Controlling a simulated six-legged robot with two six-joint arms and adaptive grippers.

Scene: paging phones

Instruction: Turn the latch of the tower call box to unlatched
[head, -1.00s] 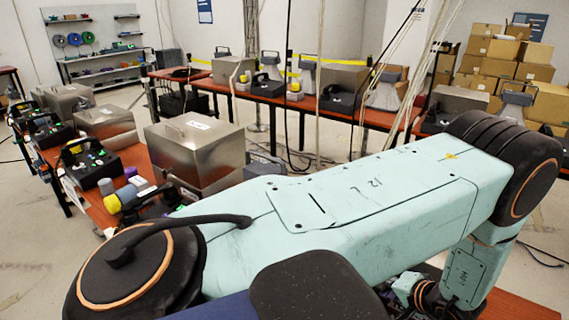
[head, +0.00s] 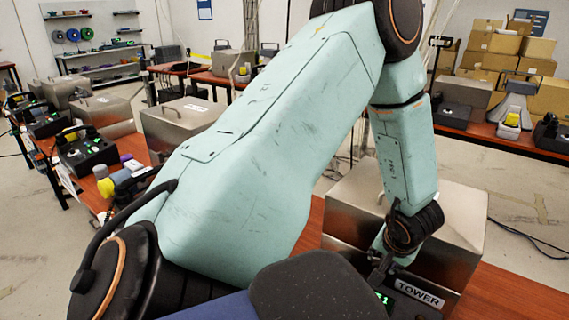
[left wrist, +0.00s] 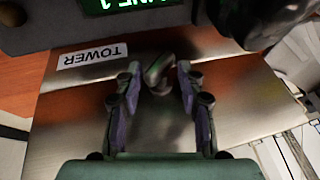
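The tower call box (head: 455,225) is a steel box at the lower right of the head view. Its white TOWER label (head: 420,293) faces me, and the label appears upside down in the left wrist view (left wrist: 92,56). A rounded metal latch handle (left wrist: 157,78) shows in the left wrist view. My left gripper (left wrist: 159,68) is open, with one finger on each side of the handle. I cannot tell whether the fingers touch it. In the head view my left arm reaches over to the box, and the fingers are mostly hidden. My right gripper is out of view.
A dark unit with a green lit display (left wrist: 130,4) is beside the label. Another steel box (head: 180,125) and a black device (head: 90,155) stand on the left table. Cardboard boxes (head: 490,60) are stacked at the back right. Bare floor (head: 520,200) shows at right.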

